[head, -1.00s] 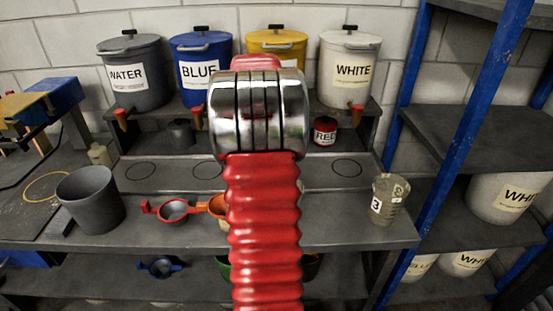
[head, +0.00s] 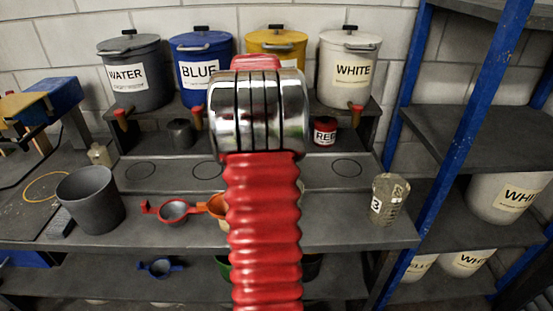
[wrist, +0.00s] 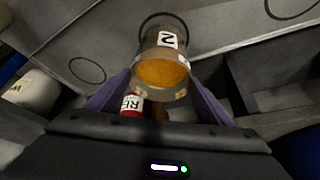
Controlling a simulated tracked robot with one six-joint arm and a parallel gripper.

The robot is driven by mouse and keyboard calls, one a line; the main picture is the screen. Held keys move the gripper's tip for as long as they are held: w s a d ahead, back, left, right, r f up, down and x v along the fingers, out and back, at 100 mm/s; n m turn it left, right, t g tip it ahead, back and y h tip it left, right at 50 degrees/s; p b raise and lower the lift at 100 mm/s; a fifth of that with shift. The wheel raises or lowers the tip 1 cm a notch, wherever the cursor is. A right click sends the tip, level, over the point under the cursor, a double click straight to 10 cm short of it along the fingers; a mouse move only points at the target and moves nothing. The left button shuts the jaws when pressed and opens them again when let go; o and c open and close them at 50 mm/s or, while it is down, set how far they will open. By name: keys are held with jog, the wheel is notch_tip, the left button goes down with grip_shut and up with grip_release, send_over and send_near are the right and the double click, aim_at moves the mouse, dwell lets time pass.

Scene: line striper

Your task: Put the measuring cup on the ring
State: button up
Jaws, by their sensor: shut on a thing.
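In the wrist view, a clear measuring cup (wrist: 160,62) with amber liquid and a black-and-white label is between the purple fingers of my gripper (wrist: 159,93). My gripper is shut on it. A dark ring (wrist: 146,18) shows around the far end of the cup. I cannot tell whether the cup touches the surface there. In the head view, my red arm hides the gripper and this cup. Another clear measuring cup (head: 390,200), labelled 3, stands at the bench's right end.
Other rings lie on the bench at left (head: 140,171) and right (head: 347,168). A small RED pot (head: 325,131) stands under the shelf of large buckets.

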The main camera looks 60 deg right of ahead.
jog(key=c, duration=0.5)
jog(key=shift+r, duration=0.1)
jog(key=shift+r, duration=1.65)
jog(key=shift+a+r, duration=0.1)
jog(key=shift+a, duration=0.05)
jog(key=a, duration=0.5)
jog(key=w+a, duration=0.1)
jog(key=a, duration=0.5)
jog(key=w+a, duration=0.1)
jog(key=a, duration=0.5)
jog(key=shift+w+a, duration=0.1)
jog(key=shift+a, duration=0.15)
